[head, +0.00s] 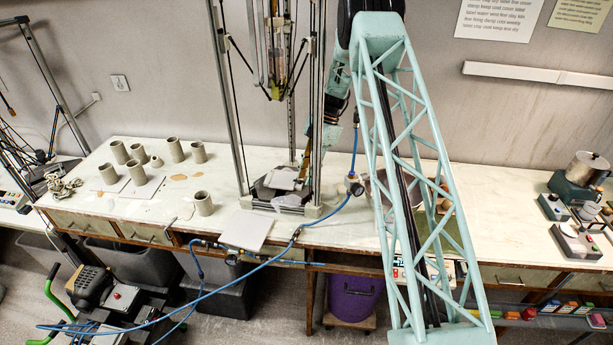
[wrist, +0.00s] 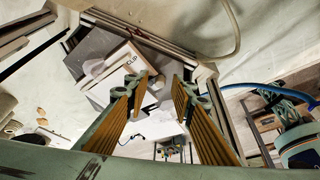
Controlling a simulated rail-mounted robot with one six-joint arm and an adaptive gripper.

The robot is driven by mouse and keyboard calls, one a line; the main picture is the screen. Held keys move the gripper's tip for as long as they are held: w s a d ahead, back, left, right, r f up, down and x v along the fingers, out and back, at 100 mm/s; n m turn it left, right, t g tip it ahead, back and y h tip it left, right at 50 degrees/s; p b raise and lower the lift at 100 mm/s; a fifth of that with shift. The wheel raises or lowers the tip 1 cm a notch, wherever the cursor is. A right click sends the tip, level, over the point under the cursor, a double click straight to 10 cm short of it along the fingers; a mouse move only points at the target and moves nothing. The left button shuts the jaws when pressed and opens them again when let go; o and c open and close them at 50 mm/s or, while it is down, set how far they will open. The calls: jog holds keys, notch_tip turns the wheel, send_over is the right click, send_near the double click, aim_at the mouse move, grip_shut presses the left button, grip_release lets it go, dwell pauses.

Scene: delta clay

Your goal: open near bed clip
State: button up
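Nothing is visibly held between the fingers. In the head view the bed (head: 283,181) lies at the foot of the delta printer's frame, and the gripper end is slim and partly hidden by a frame post. Contact with the clip cannot be made out.
The printer's upright posts (head: 231,100) stand close around the bed. A blue hose (head: 335,208) runs along the bench front. Several clay cylinders (head: 176,150) stand on the left. A pale square board (head: 246,230) lies at the bench's front edge. The bench right of my arm is partly clear.

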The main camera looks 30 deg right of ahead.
grip_shut()
jog(key=shift+s+a+f+m+t+b, duration=0.15)
jog(key=shift+m+b, duration=0.15)
jog(key=shift+b, duration=0.35)
jog(key=shift+d+r+m+t+b, duration=0.15)
jog(key=shift+m+b, duration=0.15)
jog(key=shift+b, duration=0.3)
jog(key=m+b, duration=0.1)
jog(key=b, duration=0.1)
jog(key=m+b, duration=0.1)
jog(key=shift+s+a+f+t+b, duration=0.15)
jog(key=shift+s+a+t+b, duration=0.1)
jog(key=shift+t+b, duration=0.15)
jog(key=m+b, duration=0.2)
jog(key=b, duration=0.2)
jog(key=shift+s+a+t, duration=0.1)
jog(key=shift+a+t, duration=0.1)
jog(key=shift+t, duration=0.2)
jog(key=shift+a+m+b, duration=0.1)
jog(key=shift+m+b, duration=0.4)
jog(key=shift+m, duration=0.1)
grip_release()
